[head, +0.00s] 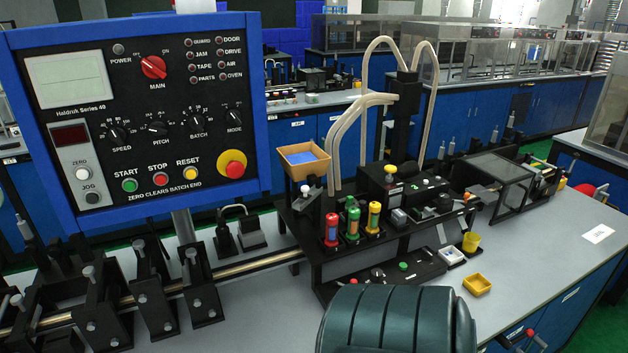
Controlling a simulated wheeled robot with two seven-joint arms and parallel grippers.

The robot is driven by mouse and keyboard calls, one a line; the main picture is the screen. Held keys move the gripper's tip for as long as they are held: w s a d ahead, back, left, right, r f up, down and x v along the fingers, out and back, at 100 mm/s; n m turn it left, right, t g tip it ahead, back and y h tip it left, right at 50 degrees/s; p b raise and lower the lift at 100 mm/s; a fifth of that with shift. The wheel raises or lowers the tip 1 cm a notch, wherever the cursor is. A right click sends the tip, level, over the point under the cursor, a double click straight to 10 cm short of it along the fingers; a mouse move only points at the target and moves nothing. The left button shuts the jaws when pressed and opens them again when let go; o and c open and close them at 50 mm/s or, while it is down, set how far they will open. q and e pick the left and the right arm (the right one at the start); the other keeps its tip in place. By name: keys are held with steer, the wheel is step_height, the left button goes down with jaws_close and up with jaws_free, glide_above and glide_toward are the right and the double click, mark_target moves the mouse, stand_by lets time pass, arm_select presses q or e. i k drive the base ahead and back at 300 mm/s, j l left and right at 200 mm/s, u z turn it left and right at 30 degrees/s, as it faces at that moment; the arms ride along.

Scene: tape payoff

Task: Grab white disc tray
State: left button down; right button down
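A small white tray (451,256) lies on the grey bench top, just right of the front of the black machine base. Small pale contents seem to show in it, too small to make out. A yellow cup (470,243) stands close behind it to the right. A small yellow tray (477,285) lies in front of it to the right, apart from it. Neither of my grippers shows in the head view.
A blue-framed control panel (150,110) fills the upper left. Black roller stands (150,285) line the left bench. The machine carries red, green and yellow cylinders (353,222) and an orange bin (304,160). The bench (560,250) is mostly clear at right, with a white card (598,234).

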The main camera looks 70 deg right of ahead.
mark_target(450, 254)
steer(key=z, duration=3.1)
steer(key=l+u, duration=0.1)
steer(key=u, duration=0.25)
steer(key=i+l+u, duration=0.1)
steer(key=u, duration=0.2)
steer(key=i+l+u, duration=0.1)
steer(key=l+u, duration=0.2)
steer(key=l, duration=0.25)
steer(key=l+u, duration=0.3)
steer(key=l, duration=0.3)
steer(key=k+l+u, duration=0.1)
steer(key=l+u, duration=0.15)
steer(key=l, duration=2.85)
